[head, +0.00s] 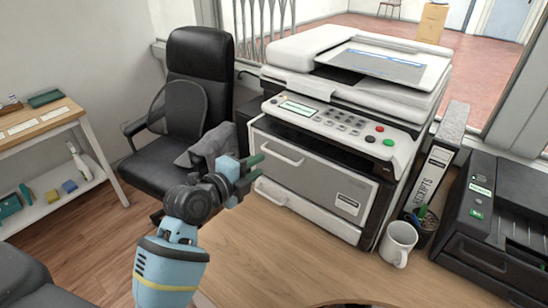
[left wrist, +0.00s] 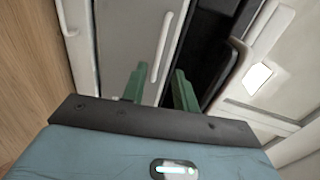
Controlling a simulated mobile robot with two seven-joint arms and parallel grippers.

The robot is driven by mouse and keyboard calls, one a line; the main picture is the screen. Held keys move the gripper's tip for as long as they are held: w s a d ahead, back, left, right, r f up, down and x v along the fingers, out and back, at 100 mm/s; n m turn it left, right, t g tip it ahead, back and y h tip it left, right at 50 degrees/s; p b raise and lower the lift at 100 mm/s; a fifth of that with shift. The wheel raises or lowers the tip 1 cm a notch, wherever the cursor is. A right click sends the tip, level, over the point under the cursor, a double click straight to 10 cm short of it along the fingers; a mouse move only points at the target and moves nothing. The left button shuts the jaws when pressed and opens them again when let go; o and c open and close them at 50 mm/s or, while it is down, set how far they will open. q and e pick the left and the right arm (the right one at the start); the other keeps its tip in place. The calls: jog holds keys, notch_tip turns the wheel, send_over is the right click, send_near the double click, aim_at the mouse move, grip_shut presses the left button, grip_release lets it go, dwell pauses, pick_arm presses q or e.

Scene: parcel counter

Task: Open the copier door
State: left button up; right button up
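The copier (head: 330,120) stands on the counter, its grey front door (head: 312,170) closed. A white bar handle (head: 282,154) runs along the door's upper left. My left gripper (head: 258,168) is just left of the door, near the handle, with its green fingers pointing toward it. In the left wrist view the fingers (left wrist: 159,85) are spread and empty. The door handle (left wrist: 162,47) lies ahead of the gap between them, and I see no contact. My right gripper is not in view.
A lower drawer with its own handle (head: 270,193) is below the door. A white mug (head: 398,243), a pen holder (head: 424,224), a binder (head: 432,180) and a black printer (head: 495,225) stand to the right. The counter (head: 270,260) in front is clear. A black chair (head: 185,110) is behind left.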

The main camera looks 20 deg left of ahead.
pick_arm(q)
jog(key=x, duration=0.7)
jog(key=shift+w, duration=0.4)
jog(key=shift+d+f, duration=0.1)
grip_shut()
